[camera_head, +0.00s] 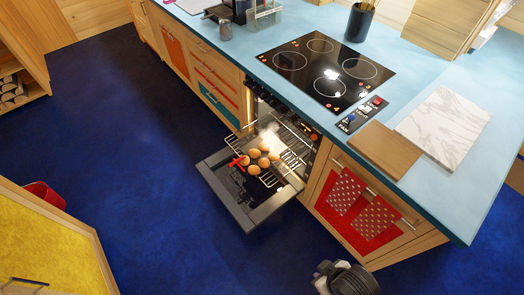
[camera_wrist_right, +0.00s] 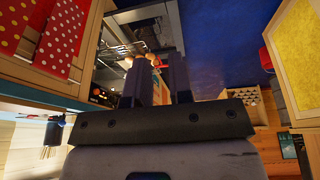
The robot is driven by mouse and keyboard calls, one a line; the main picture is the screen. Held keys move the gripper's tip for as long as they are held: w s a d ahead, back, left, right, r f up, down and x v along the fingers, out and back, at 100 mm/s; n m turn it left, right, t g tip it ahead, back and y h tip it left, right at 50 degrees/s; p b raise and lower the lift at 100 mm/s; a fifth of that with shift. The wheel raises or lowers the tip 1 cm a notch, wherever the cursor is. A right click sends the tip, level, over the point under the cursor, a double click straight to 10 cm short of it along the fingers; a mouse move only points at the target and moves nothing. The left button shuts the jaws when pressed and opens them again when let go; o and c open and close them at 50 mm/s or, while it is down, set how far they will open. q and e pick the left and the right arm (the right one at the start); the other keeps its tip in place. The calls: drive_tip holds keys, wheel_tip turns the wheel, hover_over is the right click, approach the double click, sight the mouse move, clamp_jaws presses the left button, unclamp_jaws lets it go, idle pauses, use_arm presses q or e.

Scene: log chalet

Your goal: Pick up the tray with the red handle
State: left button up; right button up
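The tray's red handle (camera_head: 238,161) shows at the left of the opened oven in the head view. Several round brown rolls or eggs (camera_head: 254,169) lie beside it; the tray's own outline is hard to make out among them and the wire rack (camera_head: 290,160). My right gripper (camera_head: 324,275) is at the bottom of the head view, apart from the tray and to the front right of the oven door. In the right wrist view, its two dark fingers (camera_wrist_right: 156,85) stand apart with nothing held, and brown round items show partly behind them. My left gripper is out of view.
The oven door (camera_head: 262,208) hangs open over the blue floor (camera_head: 150,210). A cabinet with red dotted towels (camera_head: 375,217) stands right of the oven. The blue counter above carries a hob (camera_head: 328,70), a wooden board (camera_head: 384,149) and a marble board (camera_head: 445,125).

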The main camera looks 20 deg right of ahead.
drive_tip(key=o, duration=0.6)
